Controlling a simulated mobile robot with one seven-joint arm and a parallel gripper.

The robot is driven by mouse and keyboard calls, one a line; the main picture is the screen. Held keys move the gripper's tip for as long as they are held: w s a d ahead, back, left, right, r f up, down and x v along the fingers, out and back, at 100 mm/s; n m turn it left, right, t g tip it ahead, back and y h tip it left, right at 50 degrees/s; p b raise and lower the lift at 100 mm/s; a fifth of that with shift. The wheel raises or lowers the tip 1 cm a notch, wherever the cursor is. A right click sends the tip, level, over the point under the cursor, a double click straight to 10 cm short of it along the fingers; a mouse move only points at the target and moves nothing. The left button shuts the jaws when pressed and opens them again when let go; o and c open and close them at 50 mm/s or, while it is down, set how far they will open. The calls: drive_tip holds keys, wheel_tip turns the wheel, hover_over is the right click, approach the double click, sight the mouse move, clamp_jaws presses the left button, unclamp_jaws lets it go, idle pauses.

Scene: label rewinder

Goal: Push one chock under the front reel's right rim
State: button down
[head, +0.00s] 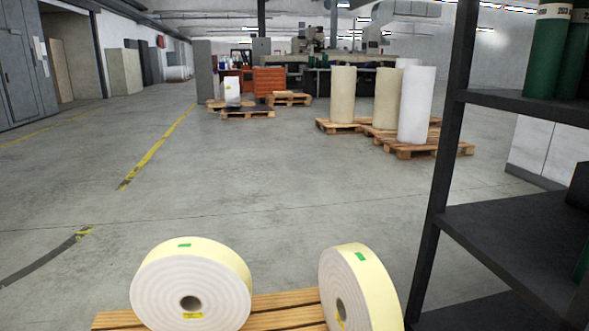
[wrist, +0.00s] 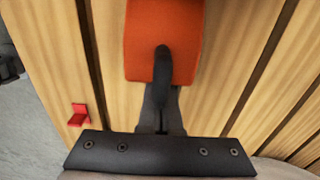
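An orange block (wrist: 142,38), which looks like a chock, shows at the top of the wrist view over wooden slats, its far end cut off. A black rounded grip (wrist: 162,62) stands out from its near side. My gripper (wrist: 162,98) has its dark fingers on both sides of this grip and appears shut on it. In the head view two cream reels with white faces stand on a wooden pallet, a left reel (head: 212,272) and a right reel (head: 375,285). I cannot tell which is the front one. My gripper and the chock are not in the head view.
A small red bracket-like piece (wrist: 78,115) sits on the slats at left in the wrist view. A dark shelf rack (head: 510,235) stands close at right. Open grey floor lies beyond the reels.

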drive_tip(key=shift+s+a+f, duration=0.1)
drive_tip(key=shift+s+a, duration=0.1)
drive_tip(key=shift+a, duration=0.65)
drive_tip(key=shift+s+a+r, duration=0.1)
drive_tip(key=shift+s+a, duration=0.15)
drive_tip(key=shift+a, duration=0.6)
drive_tip(key=shift+s+a+f, duration=0.1)
drive_tip(key=shift+s+a, duration=0.1)
drive_tip(key=shift+a, duration=0.65)
drive_tip(key=shift+w+d+r+p, duration=0.2)
drive_tip(key=shift+d+r, duration=0.15)
drive_tip(key=shift+d, duration=0.35)
drive_tip(key=shift+w+d+r+p, duration=0.2)
drive_tip(key=shift+d+r, duration=0.15)
drive_tip(key=shift+d, duration=0.4)
drive_tip(key=shift+w+d+r+p, duration=0.1)
drive_tip(key=shift+d+r+p, duration=0.2)
drive_tip(key=shift+d, duration=0.4)
wheel_tip(320, 180, up, 8)
drive_tip(key=p, duration=0.5)
drive_tip(key=shift+r, duration=0.1)
